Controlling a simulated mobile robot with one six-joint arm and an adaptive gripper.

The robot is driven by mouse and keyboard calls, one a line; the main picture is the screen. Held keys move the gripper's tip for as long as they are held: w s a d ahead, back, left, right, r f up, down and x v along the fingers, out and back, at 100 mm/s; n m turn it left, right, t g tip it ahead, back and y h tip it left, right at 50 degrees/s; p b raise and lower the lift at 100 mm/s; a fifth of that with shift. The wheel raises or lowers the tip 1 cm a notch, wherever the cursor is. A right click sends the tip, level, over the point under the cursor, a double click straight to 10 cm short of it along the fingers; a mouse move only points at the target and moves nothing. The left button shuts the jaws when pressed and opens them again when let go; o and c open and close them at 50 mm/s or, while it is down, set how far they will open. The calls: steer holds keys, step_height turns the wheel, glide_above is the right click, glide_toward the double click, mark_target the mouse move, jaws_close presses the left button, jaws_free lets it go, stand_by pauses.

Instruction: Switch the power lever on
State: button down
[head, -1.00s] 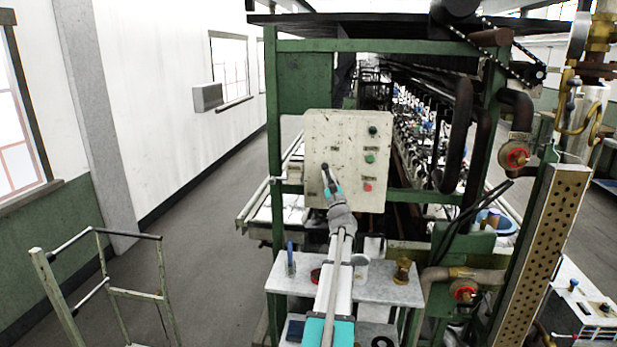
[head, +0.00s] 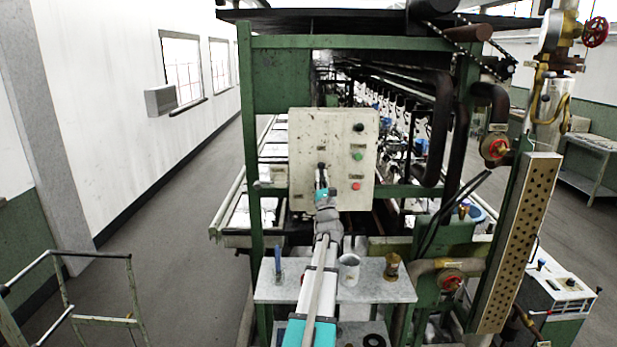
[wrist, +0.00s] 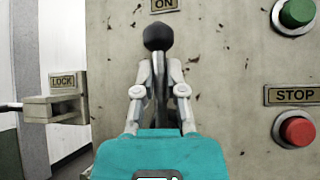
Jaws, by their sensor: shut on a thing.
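The power lever has a black ball knob (wrist: 158,38) and a dark stem. It stands about upright on the pale, worn control panel (head: 334,125), with the knob just below the ON plate (wrist: 164,5). In the head view the lever (head: 321,167) is small, at the panel's lower left. My gripper (wrist: 158,66) is shut on the lever's stem below the knob, one finger on each side. In the head view my gripper (head: 321,187) reaches it from below. The stem's lower end is hidden behind my gripper.
A green button (wrist: 296,14) and a red button (wrist: 297,131) with a STOP plate (wrist: 292,95) are to the right. A bracket with a LOCK plate (wrist: 62,80) juts out at left. Below the panel, a grey shelf (head: 375,290) holds a white cup (head: 348,271) and a brass piece (head: 392,267).

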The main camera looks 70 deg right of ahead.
stand_by(0.4)
steer(key=c, duration=0.7)
jaws_free()
steer(key=shift+s+d+f, duration=0.1)
steer(key=shift+w+a, duration=0.2)
steer(key=shift+w, duration=0.05)
